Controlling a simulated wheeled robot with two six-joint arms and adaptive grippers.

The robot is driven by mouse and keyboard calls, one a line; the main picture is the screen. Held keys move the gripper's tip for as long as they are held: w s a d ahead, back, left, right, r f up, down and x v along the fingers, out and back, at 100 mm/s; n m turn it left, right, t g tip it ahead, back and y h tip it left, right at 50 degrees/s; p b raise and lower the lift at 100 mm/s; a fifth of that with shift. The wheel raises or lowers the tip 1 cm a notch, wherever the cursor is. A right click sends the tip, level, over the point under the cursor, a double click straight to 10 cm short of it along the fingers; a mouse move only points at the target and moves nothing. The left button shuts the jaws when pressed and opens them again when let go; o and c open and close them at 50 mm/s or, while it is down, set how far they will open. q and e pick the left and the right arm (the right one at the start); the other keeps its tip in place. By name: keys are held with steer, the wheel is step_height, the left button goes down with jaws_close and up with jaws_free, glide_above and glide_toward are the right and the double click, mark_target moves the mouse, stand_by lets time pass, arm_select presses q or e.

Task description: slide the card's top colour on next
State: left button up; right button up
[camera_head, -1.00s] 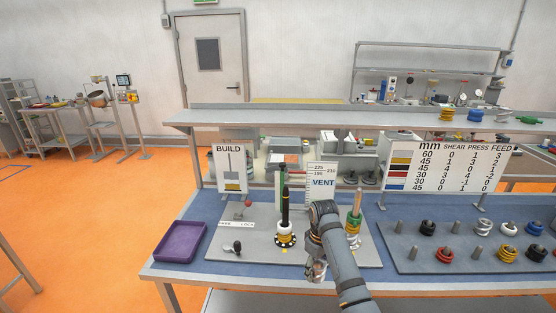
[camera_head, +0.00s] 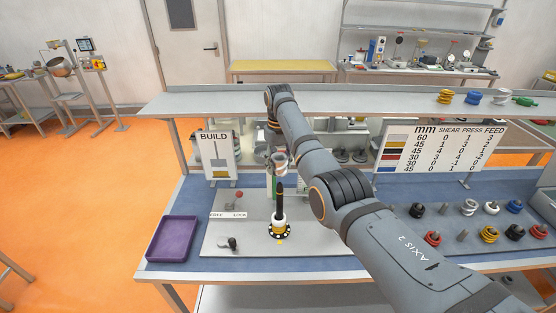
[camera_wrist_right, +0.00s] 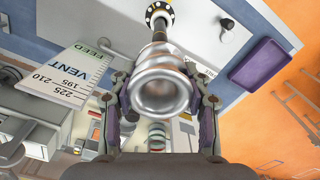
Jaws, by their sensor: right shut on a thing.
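The BUILD card (camera_head: 217,156) stands at the back left of the board and shows a drawn shaft with a yellow block low down. My right gripper (camera_head: 278,161) is shut on a shiny silver-white ring-shaped piece, seen large between the jaws in the wrist view (camera_wrist_right: 160,88). My left gripper is not in view.
A purple tray (camera_head: 173,240) lies at the left. A FREE/LOCK lever (camera_head: 238,197) and a black knob (camera_head: 233,243) are on the board. A rack of coloured pieces on pegs (camera_head: 470,232) is at the right. A shelf (camera_head: 210,101) runs behind; my arm hides the board's right part.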

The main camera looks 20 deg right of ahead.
mark_target(279, 198)
steer(key=shift+s+f, duration=0.25)
steer(key=shift+f, duration=0.15)
steer(key=shift+w+f, duration=0.15)
steer(key=shift+f, duration=0.55)
steer(key=shift+w+f, duration=0.1)
steer(key=shift+f, duration=0.55)
steer(key=shift+s+f, duration=0.15)
steer(key=shift+f, duration=1.5)
steer(key=shift+f, duration=0.1)
steer(key=shift+f+b, duration=1.85)
steer(key=shift+f, duration=0.85)
steer(key=shift+f+b, duration=1.35)
steer(key=shift+f, duration=0.55)
steer(key=o, duration=1.6)
steer(key=shift+r, duration=0.2)
steer(key=shift+c, duration=0.2)
